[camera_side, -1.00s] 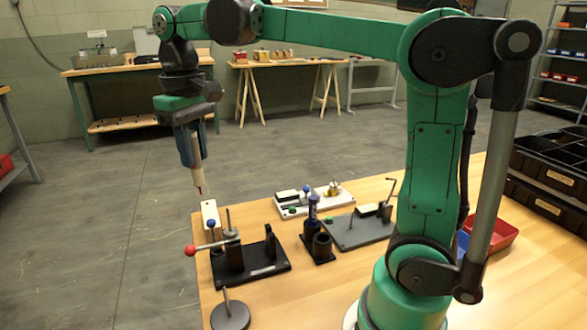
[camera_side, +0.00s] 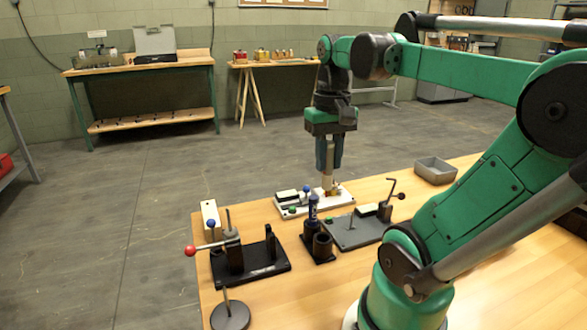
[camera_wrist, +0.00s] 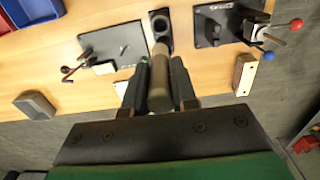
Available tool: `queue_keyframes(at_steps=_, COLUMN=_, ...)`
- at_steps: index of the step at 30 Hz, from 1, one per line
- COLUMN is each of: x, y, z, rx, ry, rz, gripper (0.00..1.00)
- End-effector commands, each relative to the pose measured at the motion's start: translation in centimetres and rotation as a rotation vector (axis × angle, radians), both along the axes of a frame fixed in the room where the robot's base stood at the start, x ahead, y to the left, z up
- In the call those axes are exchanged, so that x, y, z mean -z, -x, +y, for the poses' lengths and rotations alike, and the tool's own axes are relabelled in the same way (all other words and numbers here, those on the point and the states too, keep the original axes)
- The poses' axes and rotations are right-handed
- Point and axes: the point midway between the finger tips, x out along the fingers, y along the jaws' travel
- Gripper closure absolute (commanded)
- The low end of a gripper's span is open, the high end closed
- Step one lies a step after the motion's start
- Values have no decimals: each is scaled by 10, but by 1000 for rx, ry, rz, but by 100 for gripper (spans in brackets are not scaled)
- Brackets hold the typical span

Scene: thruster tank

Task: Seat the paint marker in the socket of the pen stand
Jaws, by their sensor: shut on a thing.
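My gripper (camera_side: 328,166) is shut on the paint marker (camera_side: 328,158), a pale beige cylinder hanging upright with its lower end down. In the wrist view, the marker (camera_wrist: 158,85) sits between the two fingers (camera_wrist: 158,92). The black pen stand (camera_side: 318,258) is on the table in front of the held marker in the side view. It has an open round socket (camera_side: 322,244) and a taller holder with a blue-topped item (camera_side: 313,210). In the wrist view, the pen stand (camera_wrist: 159,20) lies beyond the marker tip, which partly covers it. The marker appears apart from the stand.
A white fixture board (camera_side: 300,205) lies behind the stand, close below the marker. A grey plate with a crank handle (camera_side: 360,232) is to the right, a black clamp fixture (camera_side: 255,265) to the left. A grey bin (camera_side: 435,171) stands at the back right.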

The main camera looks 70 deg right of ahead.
Motion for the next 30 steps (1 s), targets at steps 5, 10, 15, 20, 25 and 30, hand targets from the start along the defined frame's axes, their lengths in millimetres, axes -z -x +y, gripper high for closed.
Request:
queue_keyframes(at_steps=5, x=28, y=0, z=0, rx=-1, ry=0, rz=0, gripper=100)
queue_keyframes(at_steps=10, x=43, y=0, z=0, rx=-2, ry=0, rz=0, gripper=100)
queue_keyframes(at_steps=15, x=56, y=-1, z=0, rx=-2, ry=0, rz=0, gripper=100)
queue_keyframes(at_steps=20, x=70, y=-1, z=0, rx=-2, ry=0, rz=0, gripper=100)
queue_keyframes(at_steps=25, x=81, y=-1, z=0, rx=-2, ry=0, rz=0, gripper=100)
queue_keyframes(at_steps=30, x=84, y=0, z=0, rx=-3, ry=0, rz=0, gripper=100)
